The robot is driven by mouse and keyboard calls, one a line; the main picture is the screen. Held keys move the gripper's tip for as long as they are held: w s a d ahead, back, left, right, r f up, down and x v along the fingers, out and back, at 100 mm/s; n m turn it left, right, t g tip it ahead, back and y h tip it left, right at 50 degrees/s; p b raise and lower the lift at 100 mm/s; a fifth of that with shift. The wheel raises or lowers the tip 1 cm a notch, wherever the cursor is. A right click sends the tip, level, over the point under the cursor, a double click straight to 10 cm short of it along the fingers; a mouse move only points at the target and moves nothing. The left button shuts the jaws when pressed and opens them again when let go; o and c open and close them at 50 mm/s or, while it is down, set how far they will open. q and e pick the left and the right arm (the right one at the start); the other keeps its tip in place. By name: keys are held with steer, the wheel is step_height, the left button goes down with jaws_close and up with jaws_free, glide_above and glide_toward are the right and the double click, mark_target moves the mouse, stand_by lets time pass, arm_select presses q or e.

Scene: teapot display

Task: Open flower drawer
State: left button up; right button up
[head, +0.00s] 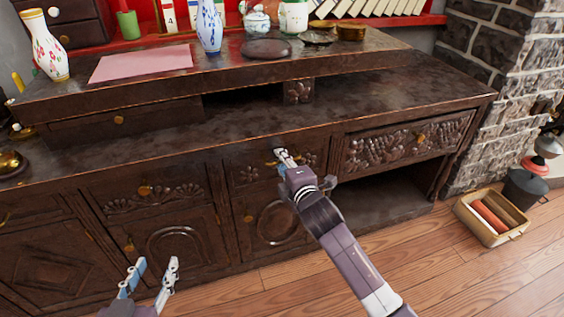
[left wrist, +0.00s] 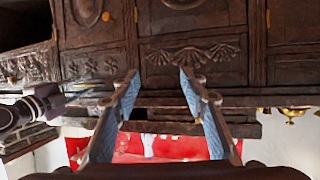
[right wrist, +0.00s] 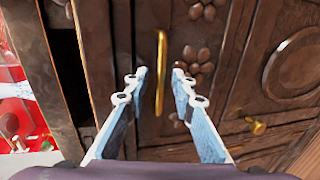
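The flower drawer (head: 246,174) is in the middle of the dark wooden cabinet and looks shut. Its front has carved flowers, which also show in the right wrist view (right wrist: 197,58), beside an upright-looking gold bar handle (right wrist: 160,72). My right gripper (head: 283,155) is at this handle and hides part of it in the head view. In the right wrist view the gripper (right wrist: 159,82) is open, with one finger on each side of the handle and gaps visible. My left gripper (head: 156,265) is open and empty, low in front of the left cabinet doors.
A carved drawer (head: 405,145) with a gold knob is to the right, above an open shelf space. Another carved drawer (head: 150,190) is to the left. Vases and a teapot (head: 257,20) stand on top. A crate (head: 492,217) is on the floor at right.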

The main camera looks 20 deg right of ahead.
jaws_close()
arm_select(q)
steer(key=shift+f, duration=0.1)
arm_select(e)
steer(key=shift+s, duration=0.1)
